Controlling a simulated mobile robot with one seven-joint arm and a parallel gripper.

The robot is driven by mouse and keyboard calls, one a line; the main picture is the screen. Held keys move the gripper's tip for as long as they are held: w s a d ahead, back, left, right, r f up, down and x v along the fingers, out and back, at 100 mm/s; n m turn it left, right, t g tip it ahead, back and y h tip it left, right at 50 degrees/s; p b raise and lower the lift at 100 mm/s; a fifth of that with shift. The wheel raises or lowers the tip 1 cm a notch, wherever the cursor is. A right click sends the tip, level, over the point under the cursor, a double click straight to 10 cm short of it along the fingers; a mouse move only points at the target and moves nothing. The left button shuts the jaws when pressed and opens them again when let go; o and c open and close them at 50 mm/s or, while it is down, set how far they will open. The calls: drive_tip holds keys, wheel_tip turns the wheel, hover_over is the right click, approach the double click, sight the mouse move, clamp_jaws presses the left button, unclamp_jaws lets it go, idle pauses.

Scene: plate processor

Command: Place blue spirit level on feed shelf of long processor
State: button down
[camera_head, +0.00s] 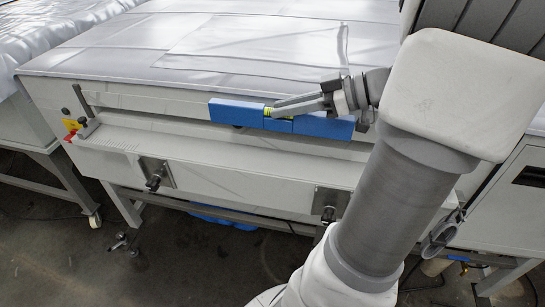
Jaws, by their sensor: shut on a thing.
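The blue spirit level (236,112) is a long blue bar with a yellow-green vial near its middle. My gripper (270,111) is shut on it around the vial area and holds it lengthwise along the front of the long processor (250,175). The feed shelf (140,137) is the pale ledge along the processor's front, below a dark slot. The level lies in front of the slot, over the rear of the shelf. I cannot tell whether it touches the shelf. My wrist and arm hide the right end of the shelf.
A white sheet (120,45) covers the processor's top. A metal clamp-like fitting (86,123) stands at the shelf's left end, beside yellow and red labels. Two dark knobs (154,181) stick out of the front. The left half of the shelf is clear.

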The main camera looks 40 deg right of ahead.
wheel_tip(320, 180, down, 13)
drive_tip(key=b, duration=0.3)
drive_tip(key=c, duration=0.8)
unclamp_jaws()
drive_tip(key=shift+o, duration=0.2)
drive_tip(key=p+v, duration=0.2)
drive_tip(key=v, duration=1)
drive_tip(key=shift+w+a+r, duration=0.1)
